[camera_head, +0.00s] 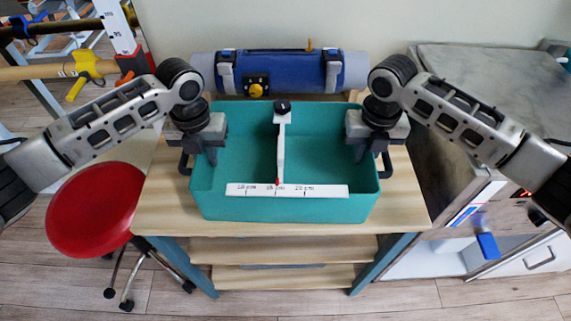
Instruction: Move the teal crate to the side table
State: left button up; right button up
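The teal crate (285,208) stands upright on a light wooden table (160,205) with teal legs. A white T-shaped measuring tool (281,150) with a black knob and centimetre marks lies in or across it. Which furniture is the side table is unclear.
A blue and grey roll (290,70) with straps lies behind the crate. A red round stool (95,208) is at left. A grey-topped cabinet (490,85) stands at right, its visible top mostly bare. A rack with bars and a yellow clamp (87,65) is at upper left.

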pick_arm(q)
jog(key=shift+f, duration=0.2)
pick_arm(e)
jog(key=shift+f, duration=0.2)
pick_arm(q)
grip_shut()
pick_arm(e)
grip_shut()
pick_arm(q)
jog(key=shift+r, duration=0.15)
pick_arm(e)
jog(key=shift+r, duration=0.2)
dwell(0.6)
